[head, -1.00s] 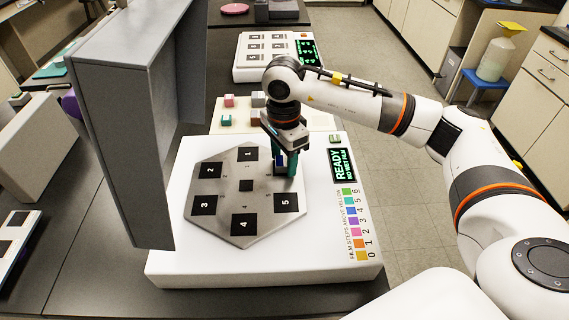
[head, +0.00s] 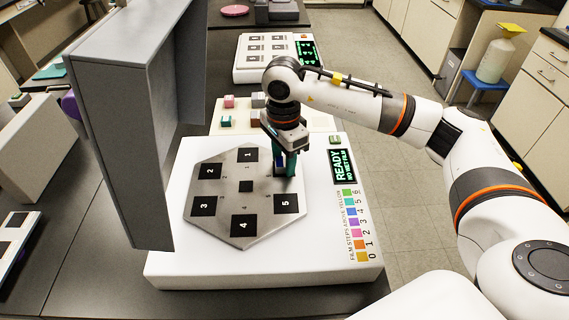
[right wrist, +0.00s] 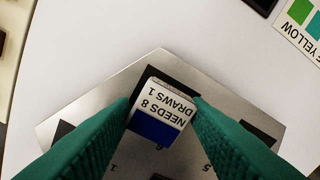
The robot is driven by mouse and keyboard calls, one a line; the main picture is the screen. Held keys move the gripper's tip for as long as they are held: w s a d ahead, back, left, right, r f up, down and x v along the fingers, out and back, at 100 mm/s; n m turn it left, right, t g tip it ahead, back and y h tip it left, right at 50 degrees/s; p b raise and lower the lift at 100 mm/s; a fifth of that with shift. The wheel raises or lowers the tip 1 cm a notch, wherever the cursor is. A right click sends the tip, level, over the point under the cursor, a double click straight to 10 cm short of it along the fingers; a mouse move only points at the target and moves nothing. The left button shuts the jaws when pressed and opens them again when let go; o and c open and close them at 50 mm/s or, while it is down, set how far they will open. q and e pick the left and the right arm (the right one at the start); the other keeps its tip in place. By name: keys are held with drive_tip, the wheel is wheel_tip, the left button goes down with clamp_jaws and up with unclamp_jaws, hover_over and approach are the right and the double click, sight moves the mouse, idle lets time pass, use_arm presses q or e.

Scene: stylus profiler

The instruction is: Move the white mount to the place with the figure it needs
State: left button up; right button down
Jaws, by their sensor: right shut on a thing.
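In the right wrist view a white mount (right wrist: 163,104) with a blue face sits between my right gripper's green fingers (right wrist: 162,118). Its label reads "NEEDS 8 DRAWS 1". It is over a dark square place on the grey hexagonal plate (right wrist: 85,110); I cannot tell if it touches. In the head view my right gripper (head: 284,168) is shut on it at the plate's upper right, between places 1 (head: 247,155) and 5 (head: 286,203). It hides most of the mount and that place. Places 2 (head: 209,172), 3 (head: 203,205) and 4 (head: 243,225) look empty. My left gripper is not in view.
The white base carries a display (head: 344,167) reading "READY NO WET FILM" and a colour scale (head: 355,225) numbered 0 to 6. A tall grey housing (head: 115,140) stands left of the plate. Behind are a cream tray (head: 240,128) with small blocks and another white panel (head: 250,72).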

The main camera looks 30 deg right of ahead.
sight(284, 161)
drive_tip(key=shift+r, duration=0.7)
idle(0.4)
drive_tip(key=shift+r+p, duration=0.6)
drive_tip(key=shift+r, duration=0.35)
drive_tip(key=shift+r+p, duration=1.35)
drive_tip(key=shift+r, duration=1.15)
drive_tip(key=shift+f, duration=0.1)
